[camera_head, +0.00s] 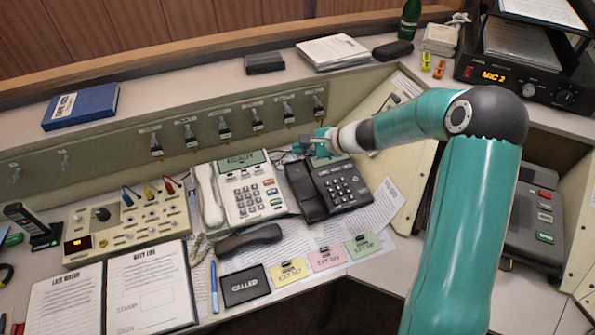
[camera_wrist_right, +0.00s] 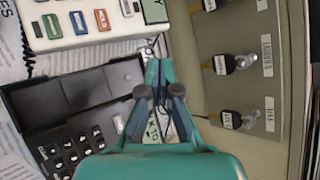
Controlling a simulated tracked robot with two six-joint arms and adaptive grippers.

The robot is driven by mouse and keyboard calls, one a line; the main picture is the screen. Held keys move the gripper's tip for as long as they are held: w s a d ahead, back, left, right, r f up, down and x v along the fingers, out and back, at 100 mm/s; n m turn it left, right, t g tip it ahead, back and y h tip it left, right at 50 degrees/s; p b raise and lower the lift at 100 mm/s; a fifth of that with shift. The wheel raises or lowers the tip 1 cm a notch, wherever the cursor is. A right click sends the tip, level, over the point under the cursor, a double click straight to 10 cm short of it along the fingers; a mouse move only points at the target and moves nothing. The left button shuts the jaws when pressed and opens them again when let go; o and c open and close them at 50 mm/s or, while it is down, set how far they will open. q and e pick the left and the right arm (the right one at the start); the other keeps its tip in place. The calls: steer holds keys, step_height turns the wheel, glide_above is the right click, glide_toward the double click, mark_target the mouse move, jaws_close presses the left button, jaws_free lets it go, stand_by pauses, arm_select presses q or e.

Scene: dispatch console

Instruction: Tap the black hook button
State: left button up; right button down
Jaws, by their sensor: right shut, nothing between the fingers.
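The black desk phone (camera_head: 347,187) sits on the console right of a cream phone, with its long handset cradle (camera_head: 304,190) empty. Its cradle and keypad also show in the right wrist view (camera_wrist_right: 62,100). My right gripper (camera_head: 303,146) is shut and empty above the far end of the black phone. In the wrist view its fingertips (camera_wrist_right: 158,72) lie just right of the cradle's end; contact cannot be told. My left gripper is not in view.
A loose black handset (camera_head: 248,240) lies in front of the phones. The cream phone (camera_head: 247,192) stands close on the left. The upright panel (camera_head: 225,128) with hanging keys is just behind my gripper. Coloured cards (camera_head: 326,258) lie in front.

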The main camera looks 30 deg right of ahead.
steer(key=b, duration=0.4)
glide_above(293, 170)
steer(key=s, duration=0.2)
steer(key=f, duration=0.4)
steer(key=d+f, duration=0.1)
steer(key=f, duration=0.2)
steer(key=shift+s, duration=0.2)
steer(key=shift+w+f+b, duration=0.15)
steer(key=shift+f+b, duration=0.3)
steer(key=shift+b, duration=0.15)
steer(key=shift+r, duration=0.1)
steer(key=shift+f+b, duration=0.4)
steer(key=shift+b, duration=0.15)
steer(key=shift+w+f+b, duration=0.1)
steer(key=shift+f+b, duration=0.35)
steer(key=shift+b, duration=0.1)
steer(key=shift+f, duration=0.35)
stand_by(0.9)
